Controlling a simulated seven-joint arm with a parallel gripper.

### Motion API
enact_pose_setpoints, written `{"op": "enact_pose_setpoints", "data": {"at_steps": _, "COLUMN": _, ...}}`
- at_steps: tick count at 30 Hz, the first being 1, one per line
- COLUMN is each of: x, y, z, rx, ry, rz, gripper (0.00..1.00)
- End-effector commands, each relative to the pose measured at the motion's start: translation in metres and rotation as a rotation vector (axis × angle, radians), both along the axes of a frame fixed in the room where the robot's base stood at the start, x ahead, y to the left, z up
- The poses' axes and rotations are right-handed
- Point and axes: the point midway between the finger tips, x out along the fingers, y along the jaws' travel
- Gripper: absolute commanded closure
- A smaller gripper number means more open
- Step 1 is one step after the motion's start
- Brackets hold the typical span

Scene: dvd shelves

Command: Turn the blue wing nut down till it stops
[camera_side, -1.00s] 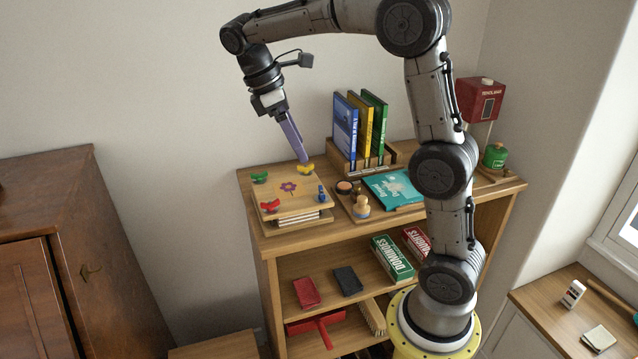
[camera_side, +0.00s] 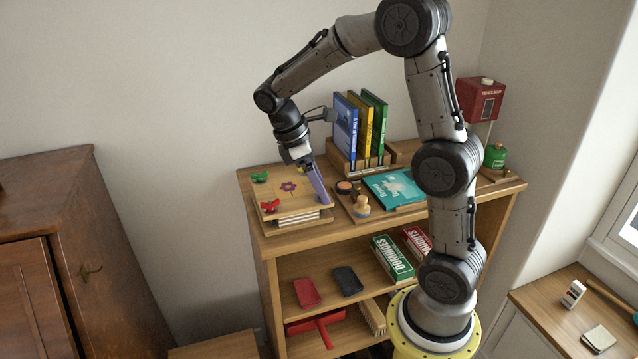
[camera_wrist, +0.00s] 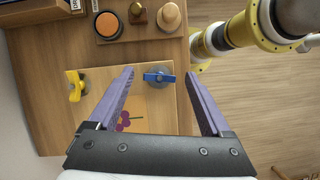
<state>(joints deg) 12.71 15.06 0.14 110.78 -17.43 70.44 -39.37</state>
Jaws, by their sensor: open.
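The blue wing nut (camera_wrist: 158,77) sits on a corner of the wooden flower press (camera_wrist: 153,108), its wings lying roughly across the wrist view. My gripper (camera_wrist: 159,62) is open, with one purple finger on each side of the nut and a gap on both sides. In the side view my gripper (camera_side: 323,198) points down at the press's right front corner and hides the blue nut. The yellow wing nut (camera_wrist: 76,86) is left of my fingers in the wrist view. The green (camera_side: 260,178) and red (camera_side: 271,207) wing nuts are on the press's left side.
A tray with an orange-topped round pot (camera_wrist: 107,25) and a wooden stamp (camera_wrist: 169,17) stands close beside the press. A teal book (camera_side: 394,188) lies further right. Upright books (camera_side: 345,130) stand behind.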

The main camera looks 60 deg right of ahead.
Motion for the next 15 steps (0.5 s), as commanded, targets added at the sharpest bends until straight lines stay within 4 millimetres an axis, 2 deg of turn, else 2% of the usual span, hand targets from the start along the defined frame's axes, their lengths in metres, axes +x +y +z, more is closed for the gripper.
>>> {"op": "enact_pose_setpoints", "data": {"at_steps": 2, "x": 0.0001, "y": 0.0001, "z": 0.0001, "rx": 0.0, "ry": 0.0, "rz": 0.0, "gripper": 0.19}}
{"op": "enact_pose_setpoints", "data": {"at_steps": 15, "x": 0.0003, "y": 0.0002, "z": 0.0004, "rx": 0.0, "ry": 0.0, "rz": 0.001, "gripper": 0.98}}
